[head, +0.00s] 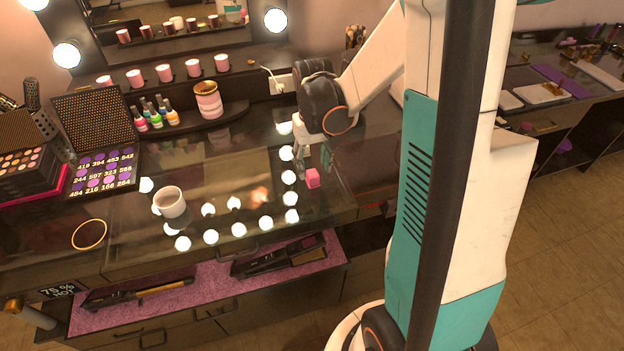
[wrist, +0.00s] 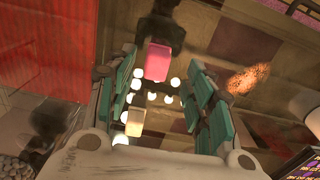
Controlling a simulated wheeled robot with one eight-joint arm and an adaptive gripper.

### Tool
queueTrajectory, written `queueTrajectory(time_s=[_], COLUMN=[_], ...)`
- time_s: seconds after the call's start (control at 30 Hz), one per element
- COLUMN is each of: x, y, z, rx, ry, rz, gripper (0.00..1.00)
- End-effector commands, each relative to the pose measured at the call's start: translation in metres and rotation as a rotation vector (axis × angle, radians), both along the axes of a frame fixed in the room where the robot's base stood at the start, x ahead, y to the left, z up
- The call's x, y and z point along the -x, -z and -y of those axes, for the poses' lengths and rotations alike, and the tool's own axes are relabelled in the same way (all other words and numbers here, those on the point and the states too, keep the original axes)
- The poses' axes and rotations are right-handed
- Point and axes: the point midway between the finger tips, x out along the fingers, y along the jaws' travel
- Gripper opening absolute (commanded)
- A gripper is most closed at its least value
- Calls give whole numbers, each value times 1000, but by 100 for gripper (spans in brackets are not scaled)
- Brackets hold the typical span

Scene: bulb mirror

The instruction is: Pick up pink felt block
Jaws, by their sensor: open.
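The pink felt block (head: 312,178) sits on the glossy dark tabletop (head: 338,205), near its right front part. My gripper (head: 318,160) is just behind and above the block in the head view, pointing down. In the wrist view the pink block (wrist: 158,62) lies ahead, between the lines of the two teal-padded fingers (wrist: 158,98). The fingers are spread apart with nothing held between them. A small pale yellowish block (wrist: 135,122) also shows between the fingers, nearer the palm in the picture. I cannot tell whether a finger touches the pink block.
A white cup (head: 170,203) stands to the left on the tabletop. A gold ring (head: 89,234) lies farther left. Nail polish bottles (head: 157,114) and a pink-striped jar (head: 208,101) stand at the back. Bulb reflections dot the glass; the tabletop between cup and block looks clear.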

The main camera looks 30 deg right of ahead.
Motion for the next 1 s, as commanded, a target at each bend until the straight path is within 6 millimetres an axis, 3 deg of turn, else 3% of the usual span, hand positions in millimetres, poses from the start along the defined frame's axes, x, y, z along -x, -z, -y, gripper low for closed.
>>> queueTrajectory(time_s=[0.17,0.43,0.7,0.73,0.9,1.0], x=[-1,-5,-4,-4,-4,-4], y=[10,48,53,53,53,53], z=[1,3,3,3,3,3], rx=[0,0,0,0,0,0], ry=[0,-1,-1,-1,-1,-1], rz=[0,0,0,0,0,0], gripper=[48,48,48,46,8,4])
